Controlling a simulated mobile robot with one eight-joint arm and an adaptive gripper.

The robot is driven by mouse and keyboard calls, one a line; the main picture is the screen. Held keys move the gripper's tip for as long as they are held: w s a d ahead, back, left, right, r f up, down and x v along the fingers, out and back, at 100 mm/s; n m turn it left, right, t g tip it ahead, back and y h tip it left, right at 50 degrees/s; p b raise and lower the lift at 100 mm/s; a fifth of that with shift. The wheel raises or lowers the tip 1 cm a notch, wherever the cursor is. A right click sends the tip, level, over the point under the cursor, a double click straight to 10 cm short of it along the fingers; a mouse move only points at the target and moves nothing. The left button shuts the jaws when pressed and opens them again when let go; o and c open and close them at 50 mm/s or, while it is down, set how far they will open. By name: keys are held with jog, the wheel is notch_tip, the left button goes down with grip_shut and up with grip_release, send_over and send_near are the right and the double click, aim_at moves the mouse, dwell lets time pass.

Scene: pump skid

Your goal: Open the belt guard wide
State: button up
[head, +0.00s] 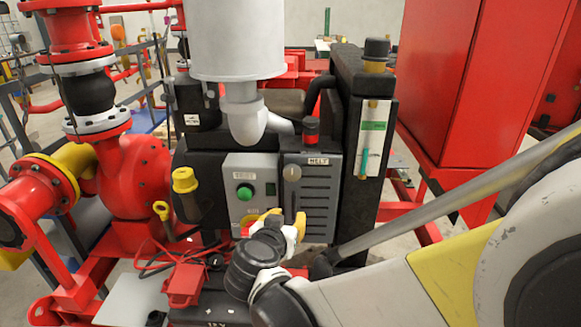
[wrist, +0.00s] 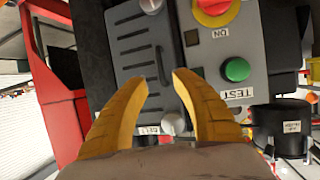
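The belt guard (head: 317,205) is a grey louvred panel with a "BELT" label, right of the control box. It appears closed and also shows in the wrist view (wrist: 132,45). A round pale knob (head: 292,173) sits near its labelled end; the wrist view shows this knob (wrist: 173,123) between my fingers. A dark bar handle (wrist: 161,65) runs along the panel's edge beside the control box. My gripper (head: 285,218) has yellow fingers and is in front of the guard's lower part. In the wrist view my gripper (wrist: 160,80) is open, with nothing held; contact with the panel cannot be judged.
The grey control box (head: 242,190) with a green button (head: 245,191) adjoins the guard on the left. In the wrist view a red emergency knob (wrist: 214,8) is close by. A black post (head: 362,140) stands right of the guard. Red pipework (head: 130,180) fills the left.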

aim_at(293, 210)
jog(key=b+x, duration=0.1)
jog(key=x, duration=0.6)
jog(key=shift+w+b, duration=0.1)
jog(key=shift+b, duration=0.3)
jog(key=shift+c, duration=0.2)
grip_shut()
